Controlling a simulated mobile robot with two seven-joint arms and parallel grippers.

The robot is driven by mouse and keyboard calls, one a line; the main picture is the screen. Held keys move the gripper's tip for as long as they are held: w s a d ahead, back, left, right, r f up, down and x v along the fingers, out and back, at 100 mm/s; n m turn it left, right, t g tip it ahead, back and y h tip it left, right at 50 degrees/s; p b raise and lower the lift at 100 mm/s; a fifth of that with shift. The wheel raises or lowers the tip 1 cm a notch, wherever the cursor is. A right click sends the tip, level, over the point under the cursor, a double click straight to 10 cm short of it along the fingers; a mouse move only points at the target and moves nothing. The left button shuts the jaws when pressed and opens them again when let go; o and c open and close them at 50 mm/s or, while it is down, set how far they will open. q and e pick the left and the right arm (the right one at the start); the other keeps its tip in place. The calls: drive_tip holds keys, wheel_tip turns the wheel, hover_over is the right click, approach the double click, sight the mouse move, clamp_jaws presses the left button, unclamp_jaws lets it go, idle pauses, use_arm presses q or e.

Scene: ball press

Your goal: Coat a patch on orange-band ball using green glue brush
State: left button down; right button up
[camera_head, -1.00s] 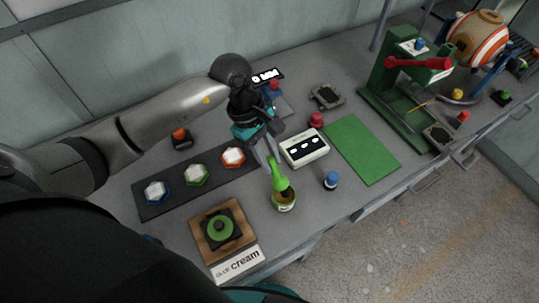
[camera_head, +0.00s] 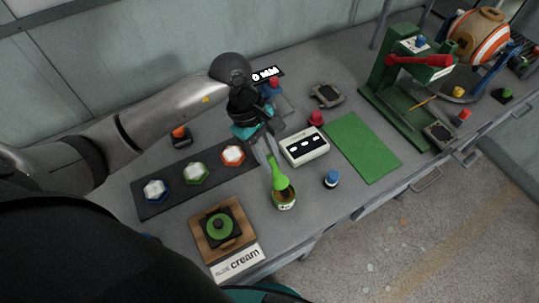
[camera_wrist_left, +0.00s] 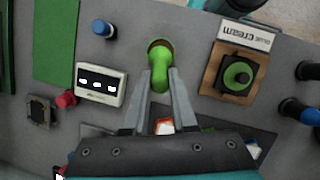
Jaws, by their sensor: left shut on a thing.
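The orange-band ball (camera_head: 232,156) is a white piece with an orange rim at the right end of a dark strip (camera_head: 176,204). It also shows partly between my fingers in the wrist view (camera_wrist_left: 164,125). The green glue brush (camera_head: 280,178) stands with its lower end in a small glue pot (camera_head: 285,201); its tip is hidden inside. My left gripper (camera_head: 271,160) is shut on the brush's upper part, which also shows between the fingertips in the wrist view (camera_wrist_left: 159,72). My right gripper is not in view.
Green-band (camera_head: 196,174) and blue-band (camera_head: 156,191) balls share the strip. A white box with displays (camera_head: 304,147) stands just right of the brush. A wooden holder (camera_head: 206,216), a blue-topped piece (camera_head: 332,180) and a green mat (camera_head: 363,146) are nearby.

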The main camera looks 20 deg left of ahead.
use_arm(q)
drive_tip(key=shift+s+f+b, duration=0.1)
drive_tip(key=shift+f+b, duration=0.35)
drive_tip(key=shift+b, duration=0.1)
idle(1.7)
drive_tip(key=shift+r, duration=0.1)
drive_tip(key=shift+r+p, duration=2.05)
drive_tip(key=shift+r, duration=1.5)
drive_tip(key=shift+f, duration=0.1)
